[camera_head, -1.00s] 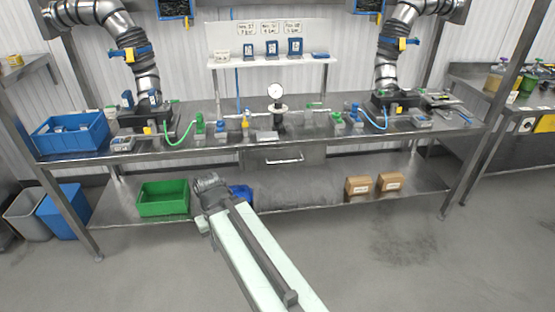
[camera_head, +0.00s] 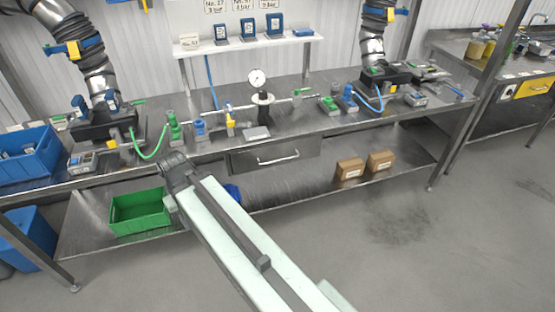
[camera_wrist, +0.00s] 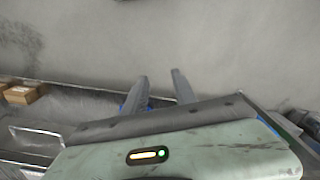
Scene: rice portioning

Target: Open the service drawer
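The service drawer (camera_head: 242,162) is a grey metal front under the middle of the steel bench, and it looks shut. Its bar handle (camera_head: 278,160) runs across the front. The handle also shows in the wrist view (camera_wrist: 38,133) at the lower left, left of my fingers. My gripper (camera_head: 175,160) is at the end of the pale arm, left of the drawer and near the bench's front edge in the head view. In the wrist view the two dark fingers (camera_wrist: 160,88) stand apart with nothing between them. The fingertips are not clear in the head view.
Below, a shelf (camera_head: 300,185) holds a green crate (camera_head: 140,212) and two cardboard boxes (camera_head: 350,169). The floor in front, at right, is clear.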

